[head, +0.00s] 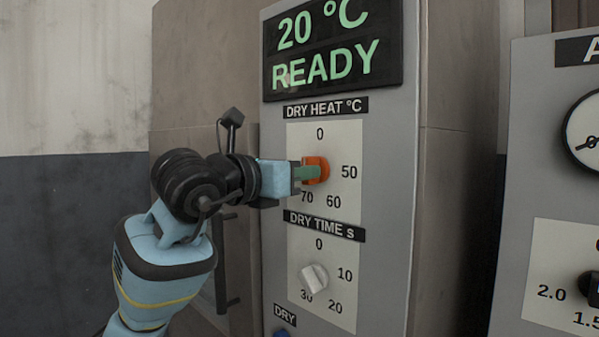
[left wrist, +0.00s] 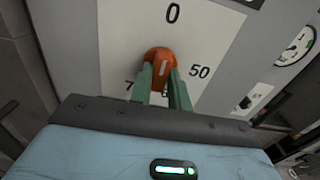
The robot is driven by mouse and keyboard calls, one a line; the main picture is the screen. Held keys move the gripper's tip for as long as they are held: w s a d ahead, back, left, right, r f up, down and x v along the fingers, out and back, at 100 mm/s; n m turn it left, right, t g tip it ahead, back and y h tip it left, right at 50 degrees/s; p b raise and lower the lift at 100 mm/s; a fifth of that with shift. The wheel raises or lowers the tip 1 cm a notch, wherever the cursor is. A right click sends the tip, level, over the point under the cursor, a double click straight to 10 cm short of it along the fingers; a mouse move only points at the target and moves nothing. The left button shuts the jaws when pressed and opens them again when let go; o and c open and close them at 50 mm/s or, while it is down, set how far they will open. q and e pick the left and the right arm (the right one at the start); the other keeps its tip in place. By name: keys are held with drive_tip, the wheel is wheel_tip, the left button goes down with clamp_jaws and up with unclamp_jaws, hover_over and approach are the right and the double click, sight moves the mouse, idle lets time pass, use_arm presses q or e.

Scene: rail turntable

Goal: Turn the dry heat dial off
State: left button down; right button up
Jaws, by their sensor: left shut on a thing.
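The orange dry heat dial (head: 317,166) sits on a white plate marked 0, 50, 60 and 70, under the label "DRY HEAT °C" (head: 325,108). My left gripper (head: 308,173) reaches it from the left and is shut on it. In the left wrist view, the green fingers (left wrist: 165,84) are on either side of the orange dial (left wrist: 160,57). Its short white mark points up, roughly toward the 0 (left wrist: 172,13). In the head view the fingers and wrist hide part of the dial's left side. My right gripper is not in view.
The display (head: 333,45) above reads "20 °C READY". Below is a pale dry time dial (head: 314,277), with a blue part (head: 284,333) near the "DRY" label. Another panel (head: 530,130) with a gauge and a black knob (head: 592,287) stands at the right.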

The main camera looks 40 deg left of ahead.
use_arm(q)
drive_tip(key=c, duration=1.3)
unclamp_jaws()
drive_tip(key=shift+s, duration=0.1)
drive_tip(key=s, duration=0.5)
drive_tip(key=s+b, duration=0.1)
drive_tip(key=s, duration=0.1)
drive_tip(key=shift+s+a, duration=0.3)
drive_tip(key=shift+f, duration=0.1)
